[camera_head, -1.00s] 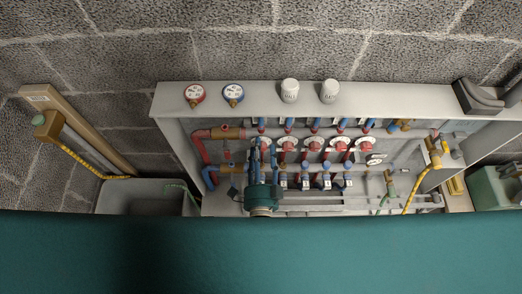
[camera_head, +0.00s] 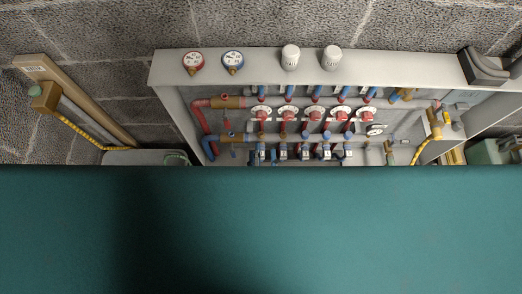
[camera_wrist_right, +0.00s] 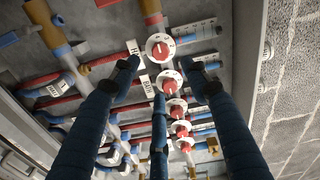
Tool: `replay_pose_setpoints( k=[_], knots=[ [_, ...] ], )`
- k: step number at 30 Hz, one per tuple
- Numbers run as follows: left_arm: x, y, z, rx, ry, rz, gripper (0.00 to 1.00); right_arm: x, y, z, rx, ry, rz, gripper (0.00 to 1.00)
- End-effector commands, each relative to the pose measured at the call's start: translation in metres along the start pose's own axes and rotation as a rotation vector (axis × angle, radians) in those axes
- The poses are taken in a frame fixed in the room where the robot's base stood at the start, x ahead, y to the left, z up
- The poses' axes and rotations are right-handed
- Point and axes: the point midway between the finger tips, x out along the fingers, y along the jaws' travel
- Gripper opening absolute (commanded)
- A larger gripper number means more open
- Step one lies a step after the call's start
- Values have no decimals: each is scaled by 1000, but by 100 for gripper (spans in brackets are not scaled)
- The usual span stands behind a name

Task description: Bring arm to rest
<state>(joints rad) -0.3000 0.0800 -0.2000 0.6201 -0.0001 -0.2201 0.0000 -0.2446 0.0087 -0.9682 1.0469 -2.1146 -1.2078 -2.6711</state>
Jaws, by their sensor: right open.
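My right gripper (camera_wrist_right: 162,80) shows in the right wrist view with its dark blue fingers spread and nothing between them. It is in front of a row of red-and-white valve dials (camera_wrist_right: 160,46) on the pipe manifold, and the gap between fingers and dials is hard to judge. In the head view the dials (camera_head: 315,114) sit inside the pale cabinet (camera_head: 420,62). There a broad teal surface close to the camera covers the lower part of the picture and hides most or all of the right gripper. My left gripper is not in view.
A red gauge (camera_head: 193,63), a blue gauge (camera_head: 233,62) and two white knobs (camera_head: 290,57) are on the cabinet's top edge. A wooden board (camera_head: 75,100) leans at the left above a grey bin (camera_head: 146,157). A green container (camera_head: 487,152) stands at the right.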

Motion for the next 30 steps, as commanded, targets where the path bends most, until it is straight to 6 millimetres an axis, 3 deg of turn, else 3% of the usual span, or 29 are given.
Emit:
replay_pose_setpoints(
  k=[12,16,20,23,26,30],
  knots=[
    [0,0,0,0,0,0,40,0,1,0,0,0,1,46],
    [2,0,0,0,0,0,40,1,21,-7,51,14,52,46],
    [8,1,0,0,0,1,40,-2,84,-28,240,80,214,46],
    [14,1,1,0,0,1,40,-16,154,-54,480,199,385,46],
    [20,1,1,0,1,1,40,-42,223,-79,758,378,536,46],
    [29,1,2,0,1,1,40,-98,311,-108,1204,747,674,46]
  ],
)
